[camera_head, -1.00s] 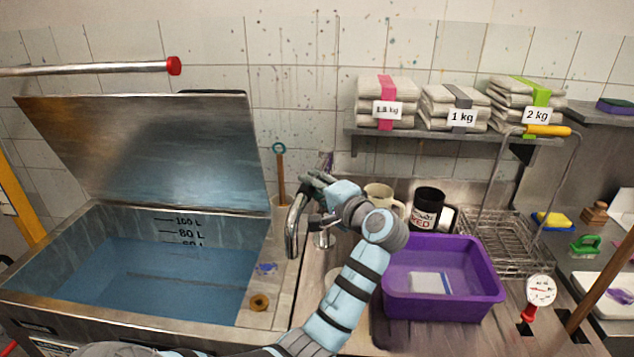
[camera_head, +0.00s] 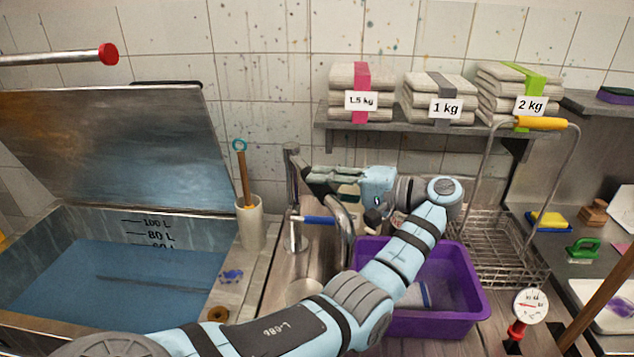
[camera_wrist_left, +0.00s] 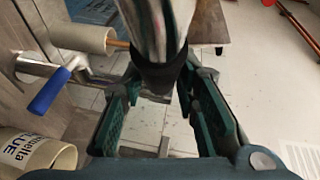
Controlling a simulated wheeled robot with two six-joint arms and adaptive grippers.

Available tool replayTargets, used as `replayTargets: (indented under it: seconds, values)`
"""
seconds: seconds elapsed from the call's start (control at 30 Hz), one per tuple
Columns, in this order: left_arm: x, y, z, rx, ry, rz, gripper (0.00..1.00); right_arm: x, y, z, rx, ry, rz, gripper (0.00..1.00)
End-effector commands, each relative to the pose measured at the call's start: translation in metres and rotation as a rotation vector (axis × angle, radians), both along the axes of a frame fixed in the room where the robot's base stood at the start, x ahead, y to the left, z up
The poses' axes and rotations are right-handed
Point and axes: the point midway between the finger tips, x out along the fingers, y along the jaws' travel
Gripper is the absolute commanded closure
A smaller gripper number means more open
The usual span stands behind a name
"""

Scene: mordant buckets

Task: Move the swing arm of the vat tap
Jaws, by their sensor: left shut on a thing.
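The vat tap has a chrome post (camera_head: 292,205) with a blue lever (camera_head: 313,220) on the counter between the vat and the purple tub. Its curved swing arm (camera_head: 343,228) reaches right from the post, with its spout bending down by the tub's left edge. My left gripper (camera_head: 316,174) is shut on the swing arm near its upper part. In the left wrist view, the gripper's green fingers (camera_wrist_left: 160,105) lie on both sides of a black sleeve on the chrome swing arm (camera_wrist_left: 152,28). The blue lever also shows there (camera_wrist_left: 50,91). My right gripper is out of view.
The open vat (camera_head: 120,285) of blue liquid is at left, under a raised lid (camera_head: 110,145). The purple tub (camera_head: 440,322) and a wire basket (camera_head: 500,255) stand at right. A shelf (camera_head: 400,122) with folded cloth stacks runs behind my gripper.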

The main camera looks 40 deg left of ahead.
Motion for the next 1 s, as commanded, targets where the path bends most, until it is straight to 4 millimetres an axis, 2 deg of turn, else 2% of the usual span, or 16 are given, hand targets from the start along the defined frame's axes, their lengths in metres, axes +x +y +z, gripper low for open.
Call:
replayTargets:
  seconds: [0.37,0.4,0.5,0.83,0.93,1.0]
  values:
    - [-0.008,0.007,-0.001,-0.002,0.002,0.023,1.00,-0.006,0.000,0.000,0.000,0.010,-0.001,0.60]
    - [-0.008,0.007,-0.001,-0.002,0.003,0.023,0.66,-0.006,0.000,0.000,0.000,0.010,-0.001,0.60]
    - [-0.007,0.006,-0.001,-0.003,0.002,0.021,0.52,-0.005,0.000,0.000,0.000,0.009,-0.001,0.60]
    - [-0.005,0.004,0.003,-0.002,0.000,0.016,0.52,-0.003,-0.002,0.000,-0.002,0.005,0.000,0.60]
    - [-0.005,0.005,0.019,-0.002,-0.004,0.016,0.52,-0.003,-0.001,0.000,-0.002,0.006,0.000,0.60]
    - [-0.006,0.005,0.037,-0.001,-0.005,0.017,0.52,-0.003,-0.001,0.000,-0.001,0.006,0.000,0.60]
